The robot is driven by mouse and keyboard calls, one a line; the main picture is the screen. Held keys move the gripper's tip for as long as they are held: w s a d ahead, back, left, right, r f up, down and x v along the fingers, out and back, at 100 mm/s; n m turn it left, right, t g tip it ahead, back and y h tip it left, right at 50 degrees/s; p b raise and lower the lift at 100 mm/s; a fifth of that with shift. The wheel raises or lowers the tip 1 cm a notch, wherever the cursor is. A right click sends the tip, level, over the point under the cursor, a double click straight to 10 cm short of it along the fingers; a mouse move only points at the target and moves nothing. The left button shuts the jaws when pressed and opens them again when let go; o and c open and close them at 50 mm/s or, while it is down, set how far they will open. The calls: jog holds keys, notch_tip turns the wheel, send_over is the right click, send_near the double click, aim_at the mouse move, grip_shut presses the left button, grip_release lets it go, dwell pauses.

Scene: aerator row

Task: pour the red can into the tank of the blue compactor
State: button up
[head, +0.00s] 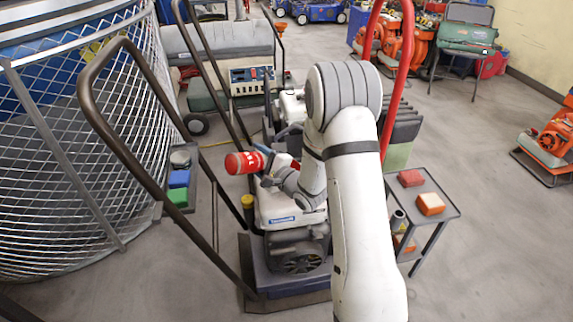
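The red can (240,162) lies nearly on its side in the air, its far end pointing left. My gripper (265,164) is shut on the can's right end; the arm and wrist partly hide the fingers. The blue compactor (290,283) stands below on the floor, with a dark blue base, a white upper housing and a long dark handle. A small yellow upright piece (248,203) is at the left of the housing, below the can. I cannot tell whether the tank opening is there. No liquid is visible.
A wire-mesh cage (60,160) fills the left. A small shelf holds a blue block (179,178) and a green block (178,196). A side table (440,187) at right carries a red and an orange block. Dark handle bars rise close to the can.

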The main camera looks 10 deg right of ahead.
jog(key=shift+w+d+r+m+p, duration=0.15)
jog(key=shift+r+m+p, duration=0.15)
jog(key=shift+p, duration=0.15)
jog(key=shift+w+d+r+m+p, duration=0.1)
jog(key=shift+d+r+m+p, duration=0.15)
jog(key=shift+m+p, duration=0.25)
jog(key=shift+r+p, duration=0.15)
jog(key=shift+p, duration=0.2)
